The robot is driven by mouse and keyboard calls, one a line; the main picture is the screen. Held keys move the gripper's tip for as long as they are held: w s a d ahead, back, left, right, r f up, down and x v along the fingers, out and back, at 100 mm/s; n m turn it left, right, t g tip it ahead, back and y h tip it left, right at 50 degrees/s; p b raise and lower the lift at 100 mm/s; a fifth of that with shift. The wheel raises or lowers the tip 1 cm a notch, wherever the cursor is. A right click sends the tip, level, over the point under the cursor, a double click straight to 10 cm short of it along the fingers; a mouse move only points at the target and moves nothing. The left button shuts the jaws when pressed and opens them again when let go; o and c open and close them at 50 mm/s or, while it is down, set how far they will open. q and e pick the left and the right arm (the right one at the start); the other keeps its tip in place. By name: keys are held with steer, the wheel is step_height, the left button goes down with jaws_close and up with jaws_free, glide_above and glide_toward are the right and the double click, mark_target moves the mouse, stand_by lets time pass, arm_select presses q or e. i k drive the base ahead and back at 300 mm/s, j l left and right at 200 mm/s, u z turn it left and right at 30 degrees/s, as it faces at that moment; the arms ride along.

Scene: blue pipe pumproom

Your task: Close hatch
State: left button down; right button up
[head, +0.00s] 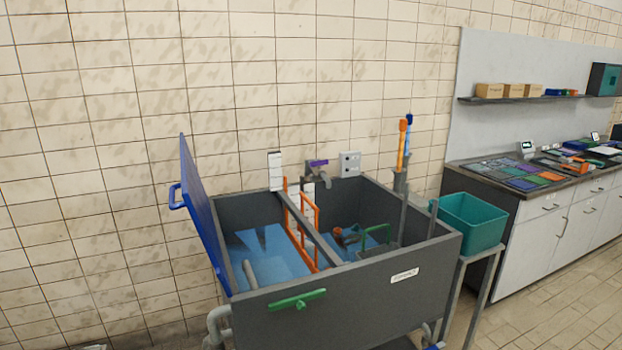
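The blue hatch (203,213) is a flat lid on the left side of a dark grey tank (345,300). It stands open, nearly upright and leaning slightly outward to the left. A blue handle (176,196) sticks out from its left face. The left half of the tank is uncovered, and blue water or a blue floor shows inside. Neither of my grippers shows in the head view.
Orange rails (301,225) and a grey bar cross the tank's middle. A green handle (297,299) is on its front. Brushes (404,140) stand at the right. A teal bin (468,220) and a cluttered counter (530,180) are further right. The tiled wall is behind.

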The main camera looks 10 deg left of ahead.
mark_target(194, 196)
steer(key=j+u, duration=0.2)
steer(key=j, duration=0.2)
steer(key=i+j+u, duration=0.15)
steer(key=j, duration=0.25)
steer(key=i+j+u, duration=0.2)
steer(key=j, duration=0.2)
steer(key=k, duration=0.1)
